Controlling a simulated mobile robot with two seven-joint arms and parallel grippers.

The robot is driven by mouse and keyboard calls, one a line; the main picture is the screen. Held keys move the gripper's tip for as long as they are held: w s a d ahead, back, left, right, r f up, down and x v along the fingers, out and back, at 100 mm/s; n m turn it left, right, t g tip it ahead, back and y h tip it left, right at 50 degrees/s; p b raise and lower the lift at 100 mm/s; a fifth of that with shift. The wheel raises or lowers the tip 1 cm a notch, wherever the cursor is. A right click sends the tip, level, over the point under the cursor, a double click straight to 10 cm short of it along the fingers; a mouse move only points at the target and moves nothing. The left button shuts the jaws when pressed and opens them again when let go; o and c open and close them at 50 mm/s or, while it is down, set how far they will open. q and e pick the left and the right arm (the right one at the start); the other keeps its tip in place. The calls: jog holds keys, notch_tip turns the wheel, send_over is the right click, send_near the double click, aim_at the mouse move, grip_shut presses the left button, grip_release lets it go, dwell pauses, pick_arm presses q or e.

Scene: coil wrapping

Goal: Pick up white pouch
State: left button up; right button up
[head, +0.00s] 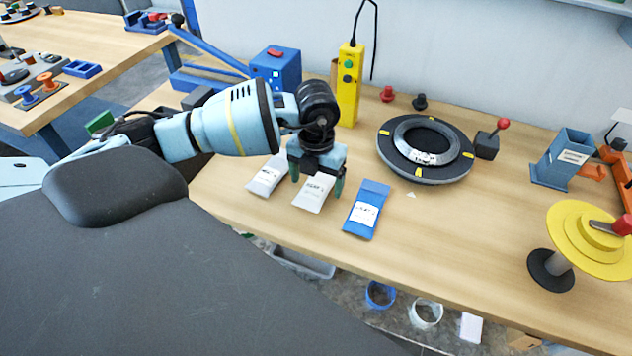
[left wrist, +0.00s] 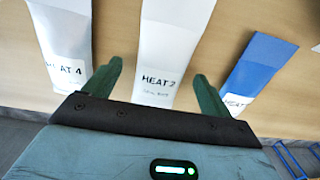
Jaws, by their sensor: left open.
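The white pouch (head: 311,197) lies flat on the wooden table, in the middle of a row of three pouches. In the left wrist view, the white pouch (left wrist: 176,45) bears a dark "HEAT" label and extends up between the fingers. My left gripper (head: 317,181) points down over it, fingers open, one finger on each side of the pouch. In the left wrist view the gripper's green fingers (left wrist: 158,72) hold nothing. The gripper partly hides the pouch's far end in the head view. My right gripper is not in view.
A pale grey pouch (head: 267,176) lies just left and a blue pouch (head: 367,208) just right. A round black fixture with a metal ring (head: 426,149) stands behind to the right. A yellow control box (head: 348,85) and a blue box (head: 276,69) stand at the back.

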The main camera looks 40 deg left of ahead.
aim_at(316, 185)
pick_arm(q)
jog(key=shift+f, duration=0.2)
jog(key=c, duration=1.1)
jog(key=shift+r, duration=0.85)
jog(key=shift+s+d+r, duration=0.1)
jog(key=shift+s+r, duration=0.05)
jog(key=shift+r, duration=0.35)
jog(key=shift+s+d+r, duration=0.1)
jog(key=shift+r, duration=0.4)
jog(key=s+d+r, duration=0.1)
jog(key=s+d, duration=0.6)
jog(key=s, duration=0.6)
jog(key=shift+s+d+r, duration=0.15)
jog(key=shift+d, duration=0.25)
